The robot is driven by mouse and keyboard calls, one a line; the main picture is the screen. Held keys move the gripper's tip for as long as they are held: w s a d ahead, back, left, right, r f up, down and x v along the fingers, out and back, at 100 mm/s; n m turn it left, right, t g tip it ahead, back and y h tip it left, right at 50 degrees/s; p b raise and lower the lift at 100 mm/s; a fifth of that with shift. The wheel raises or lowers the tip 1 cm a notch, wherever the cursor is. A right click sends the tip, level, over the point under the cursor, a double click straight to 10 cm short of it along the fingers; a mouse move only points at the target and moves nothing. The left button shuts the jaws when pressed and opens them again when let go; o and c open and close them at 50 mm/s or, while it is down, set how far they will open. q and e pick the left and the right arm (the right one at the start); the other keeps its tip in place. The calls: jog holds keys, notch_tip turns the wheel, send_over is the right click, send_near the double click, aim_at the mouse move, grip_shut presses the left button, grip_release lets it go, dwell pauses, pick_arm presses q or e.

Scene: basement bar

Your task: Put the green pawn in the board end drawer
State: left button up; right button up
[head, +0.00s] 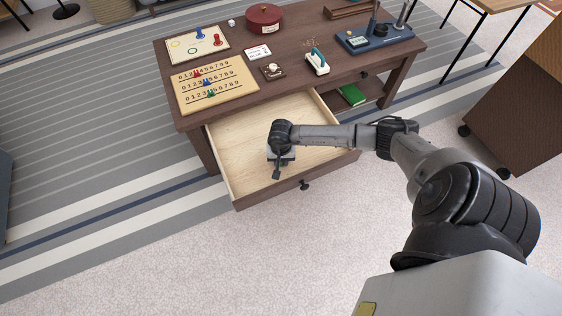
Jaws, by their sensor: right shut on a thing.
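The wooden drawer (232,168) is pulled open at the end of the dark table, with a pale, bare floor. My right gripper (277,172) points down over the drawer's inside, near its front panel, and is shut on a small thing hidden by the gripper. No loose green pawn shows on the game card (188,48), where a blue pawn (200,34) and a red pawn (217,40) stand beside empty rings; the held thing fits the green pawn, though its colour is not visible. My left gripper is out of view.
The number board (235,95) with red, blue and green markers lies near the table edge. A white-and-teal brush-like thing (317,62), a red round box (264,17) and a blue tray (375,38) stand on the table. A green book (351,95) lies on the shelf below.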

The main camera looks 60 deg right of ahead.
jog(key=shift+r, duration=0.1)
jog(key=shift+d, duration=0.1)
jog(key=shift+w, duration=0.1)
jog(key=o, duration=0.9)
